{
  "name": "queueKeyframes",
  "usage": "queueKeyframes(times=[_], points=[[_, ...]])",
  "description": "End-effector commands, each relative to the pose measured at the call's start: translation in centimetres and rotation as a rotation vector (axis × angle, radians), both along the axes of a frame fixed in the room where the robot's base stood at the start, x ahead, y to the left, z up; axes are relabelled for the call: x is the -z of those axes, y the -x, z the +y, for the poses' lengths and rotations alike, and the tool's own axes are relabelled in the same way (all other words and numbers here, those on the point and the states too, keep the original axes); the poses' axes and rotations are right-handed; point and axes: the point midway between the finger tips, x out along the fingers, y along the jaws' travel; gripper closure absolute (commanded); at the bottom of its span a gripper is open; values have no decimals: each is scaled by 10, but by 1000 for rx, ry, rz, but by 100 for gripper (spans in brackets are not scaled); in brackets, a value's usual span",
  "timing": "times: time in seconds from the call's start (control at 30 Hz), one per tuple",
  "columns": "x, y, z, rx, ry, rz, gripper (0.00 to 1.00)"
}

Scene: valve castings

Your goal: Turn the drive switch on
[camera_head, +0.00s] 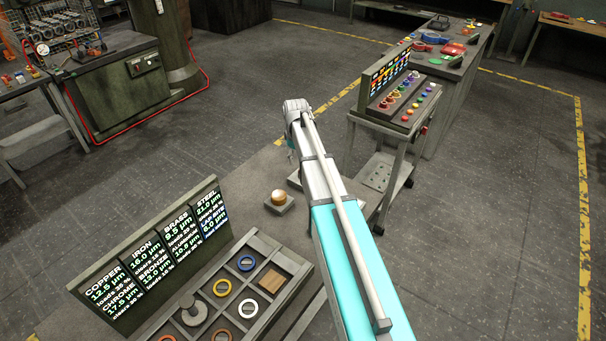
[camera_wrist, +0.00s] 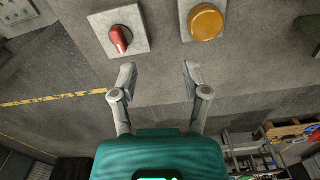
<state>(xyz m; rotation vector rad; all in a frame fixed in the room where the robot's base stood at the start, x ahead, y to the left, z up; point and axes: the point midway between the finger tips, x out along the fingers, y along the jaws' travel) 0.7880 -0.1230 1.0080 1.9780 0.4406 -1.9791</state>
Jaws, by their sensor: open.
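A red rotary knob (camera_wrist: 120,39) sits on a pale square plate (camera_wrist: 139,17) at the top of the wrist view. It looks like the drive switch, though I see no label. Its grip lies nearly upright in the picture, slightly tilted. An amber domed button (camera_wrist: 206,22) is on a similar plate to its right. The head view also shows the amber button (camera_head: 278,196); the red knob is hidden behind my arm there. My gripper (camera_wrist: 158,72) is open and empty, its fingertips below the two plates in the wrist view, apart from both.
A display board (camera_head: 160,262) with metal names stands behind a compartment tray (camera_head: 262,240) holding rings and blocks. A cart (camera_head: 372,120) carries a panel of coloured knobs to the right. A green bench (camera_head: 120,95) is at the back left. Open floor (camera_head: 480,190) lies right.

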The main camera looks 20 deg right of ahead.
Motion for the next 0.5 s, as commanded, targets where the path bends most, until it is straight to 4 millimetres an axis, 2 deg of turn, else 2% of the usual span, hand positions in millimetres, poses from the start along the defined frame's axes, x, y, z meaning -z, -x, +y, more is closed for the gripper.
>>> queueKeyframes(times=[0.03, 0.2, 0.33, 0.5], points=[[4, -26, -14, -26, 0, 0, 40], [7, -61, -42, -106, 0, 0, 40], [8, -72, -52, -137, 0, 0, 40], [8, -73, -54, -146, 0, 0, 40]])
